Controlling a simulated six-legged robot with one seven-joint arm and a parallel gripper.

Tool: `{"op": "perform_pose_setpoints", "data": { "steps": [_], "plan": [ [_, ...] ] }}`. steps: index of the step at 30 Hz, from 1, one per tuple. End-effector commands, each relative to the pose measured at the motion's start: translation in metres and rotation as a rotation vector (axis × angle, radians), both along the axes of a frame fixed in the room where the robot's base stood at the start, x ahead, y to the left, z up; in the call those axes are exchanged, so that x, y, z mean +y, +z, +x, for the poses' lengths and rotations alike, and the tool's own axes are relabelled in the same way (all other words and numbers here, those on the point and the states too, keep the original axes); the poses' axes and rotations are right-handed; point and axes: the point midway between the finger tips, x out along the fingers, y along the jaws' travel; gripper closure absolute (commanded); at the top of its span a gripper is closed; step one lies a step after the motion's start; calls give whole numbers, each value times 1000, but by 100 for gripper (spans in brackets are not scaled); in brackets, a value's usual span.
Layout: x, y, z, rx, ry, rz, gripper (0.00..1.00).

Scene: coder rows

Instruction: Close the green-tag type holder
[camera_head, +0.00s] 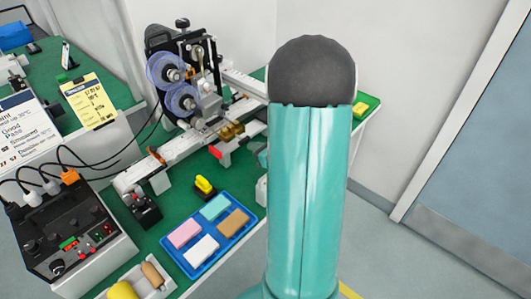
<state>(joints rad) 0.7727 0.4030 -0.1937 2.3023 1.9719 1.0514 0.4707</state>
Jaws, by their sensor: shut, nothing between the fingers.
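My own teal arm with a dark rounded joint fills the middle right of the view and hides part of the green-topped bench (140,232). My gripper is not in view. The coder machine (185,75) with blue-violet reels stands at the back of the bench. Brass-coloured blocks (231,131) sit low on its right side, with a small red part (215,152) in front of them. I cannot make out a green tag on any type holder, nor whether one is open or closed. Pale parts show beside my arm's left edge, mostly hidden.
A blue tray (222,246) holds pink, teal, white and brown blocks. A yellow-topped stamp (204,187) stands behind it. A control box (65,235) with cables is at left. A yellow-green item (363,108) lies right of my arm. Floor at right is clear.

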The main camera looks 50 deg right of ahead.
Motion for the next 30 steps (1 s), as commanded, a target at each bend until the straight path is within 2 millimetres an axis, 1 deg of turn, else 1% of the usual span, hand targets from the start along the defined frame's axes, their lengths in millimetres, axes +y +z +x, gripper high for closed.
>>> {"op": "perform_pose_setpoints", "data": {
  "steps": [3, 14, 17, 22, 24, 30],
  "plan": [
    [1, 1, 7, 0, 0, 0, 100],
    [1, 2, 9, 1, 0, 1, 100],
    [1, 2, 18, 1, 1, 0, 100],
    [3, 2, 44, 0, 2, 0, 100],
    [3, 1, 47, 1, 1, 0, 100],
    [2, 2, 47, 1, 0, 1, 100]
  ]
}}
